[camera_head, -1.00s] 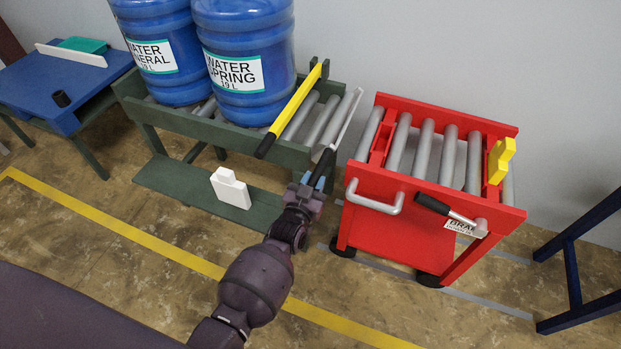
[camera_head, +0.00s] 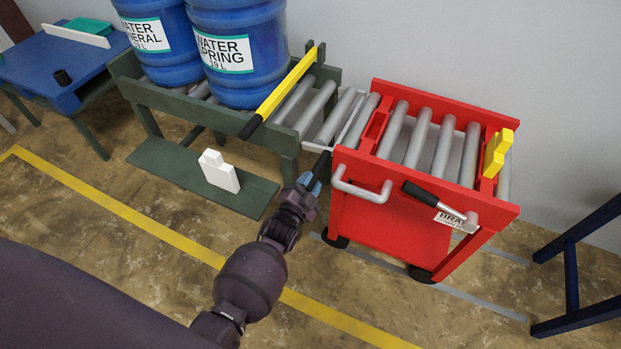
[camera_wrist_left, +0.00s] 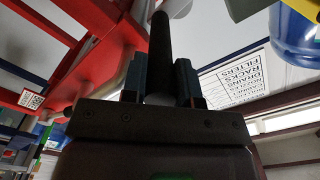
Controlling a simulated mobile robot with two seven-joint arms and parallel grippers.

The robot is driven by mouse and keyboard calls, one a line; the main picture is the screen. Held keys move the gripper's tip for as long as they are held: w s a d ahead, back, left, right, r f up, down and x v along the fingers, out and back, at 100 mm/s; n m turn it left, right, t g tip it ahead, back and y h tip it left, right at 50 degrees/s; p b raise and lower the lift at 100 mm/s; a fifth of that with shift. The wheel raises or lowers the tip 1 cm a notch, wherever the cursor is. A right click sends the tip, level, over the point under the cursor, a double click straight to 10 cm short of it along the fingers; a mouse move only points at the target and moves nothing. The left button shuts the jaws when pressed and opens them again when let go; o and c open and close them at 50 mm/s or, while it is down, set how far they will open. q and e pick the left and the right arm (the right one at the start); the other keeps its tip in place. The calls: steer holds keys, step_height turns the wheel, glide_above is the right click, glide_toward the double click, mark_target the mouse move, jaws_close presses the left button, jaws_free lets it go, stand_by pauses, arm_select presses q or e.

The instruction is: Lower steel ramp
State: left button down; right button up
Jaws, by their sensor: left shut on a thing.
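The steel ramp (camera_head: 334,120), with grey rollers and a pale side rail, spans from the right end of the green roller conveyor (camera_head: 288,155) to the left side of the red cart (camera_head: 395,205). It lies nearly level with both roller beds. I cannot tell whether its far end rests on the cart. My left gripper (camera_head: 313,182) is shut on the ramp's black handle (camera_head: 321,163), in front of the gap between conveyor and cart. In the left wrist view the handle (camera_wrist_left: 161,40) stands up between the fingers. My right gripper is out of view.
Blue water jugs (camera_head: 236,50) stand on the conveyor behind a yellow bar with a black grip (camera_head: 285,92). The cart carries a black-handled lever (camera_head: 432,200) and a yellow block (camera_head: 495,152). A white jug-shaped piece (camera_head: 219,171) stands on the lower green board.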

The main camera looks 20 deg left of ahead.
arm_select(q)
steer(key=shift+s+d+f, duration=0.1)
steer(key=shift+d+f, duration=0.05)
steer(key=shift+f, duration=0.55)
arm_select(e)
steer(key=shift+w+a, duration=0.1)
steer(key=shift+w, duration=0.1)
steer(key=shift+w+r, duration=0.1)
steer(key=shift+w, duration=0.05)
arm_select(q)
steer(key=c, duration=0.9)
jaws_free()
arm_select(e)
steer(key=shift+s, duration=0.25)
